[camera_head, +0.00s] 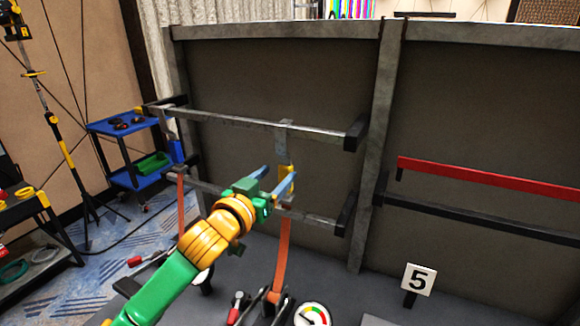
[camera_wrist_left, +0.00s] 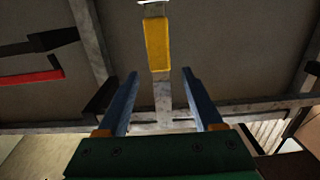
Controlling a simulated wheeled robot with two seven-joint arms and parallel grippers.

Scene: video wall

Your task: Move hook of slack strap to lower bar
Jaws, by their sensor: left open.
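The slack strap's grey metal hook (camera_head: 284,138) hangs on the upper bar (camera_head: 235,121) in the head view. Its yellow sleeve (camera_head: 288,171) is below, and the orange strap (camera_head: 282,258) runs down to a ratchet near the floor. The lower bar (camera_head: 315,219) passes behind my gripper. My left gripper (camera_head: 277,178) is open, with its blue fingers near the sleeve. In the left wrist view, the hook's metal plate (camera_wrist_left: 163,96) and yellow sleeve (camera_wrist_left: 158,45) appear beyond and between the open fingers (camera_wrist_left: 158,82). Contact is not visible. My right gripper is out of view.
Another orange strap (camera_head: 181,208) hangs at the lower bar's left end. A gauge (camera_head: 312,315) and a number 5 sign (camera_head: 417,279) stand below. A red bar (camera_head: 485,177) is at right. A blue cart (camera_head: 128,125) stands at left.

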